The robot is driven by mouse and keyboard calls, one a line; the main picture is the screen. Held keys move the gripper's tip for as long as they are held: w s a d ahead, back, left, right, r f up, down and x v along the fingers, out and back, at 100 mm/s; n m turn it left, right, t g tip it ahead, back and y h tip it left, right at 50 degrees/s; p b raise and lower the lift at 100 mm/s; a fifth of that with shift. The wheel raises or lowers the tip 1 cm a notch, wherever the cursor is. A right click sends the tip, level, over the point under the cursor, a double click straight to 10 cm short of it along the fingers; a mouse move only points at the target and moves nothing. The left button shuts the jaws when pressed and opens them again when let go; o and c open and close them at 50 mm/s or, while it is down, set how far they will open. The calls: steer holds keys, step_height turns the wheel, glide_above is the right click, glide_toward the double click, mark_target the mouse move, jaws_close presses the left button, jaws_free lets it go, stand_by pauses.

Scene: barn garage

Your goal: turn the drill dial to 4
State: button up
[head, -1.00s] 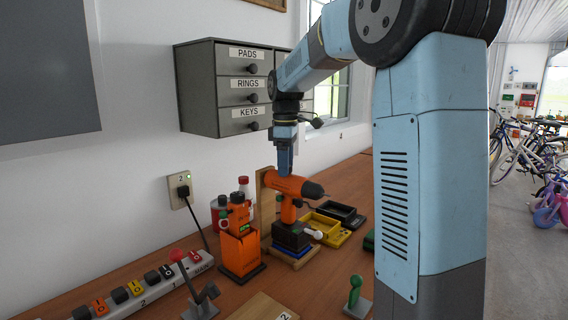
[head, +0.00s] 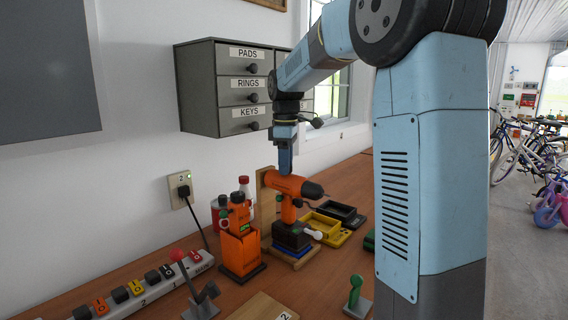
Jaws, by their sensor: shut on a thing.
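The orange drill (head: 291,186) stands on its dark battery base on a wooden stand (head: 298,262), its black chuck pointing right. My gripper (head: 284,172) reaches straight down onto the top of the drill, at the rear of its body. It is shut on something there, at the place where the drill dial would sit. The dial and its numbers are too small and covered to read in the head view.
An orange charger-like unit (head: 240,252) stands left of the drill. Black and yellow trays (head: 327,229) lie behind right. A power strip (head: 145,293), a red-knobbed lever (head: 200,302) and a green-handled lever (head: 355,295) are in front. Labelled drawers (head: 228,87) hang on the wall.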

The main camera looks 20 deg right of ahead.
steer(key=shift+m, duration=0.5)
steer(key=m, duration=0.3)
steer(key=shift+m, duration=0.4)
steer(key=m, duration=1.4)
steer(key=shift+m, duration=0.4)
steer(key=o, duration=1.1)
steer(key=shift+c, duration=0.2)
steer(key=shift+r, duration=0.15)
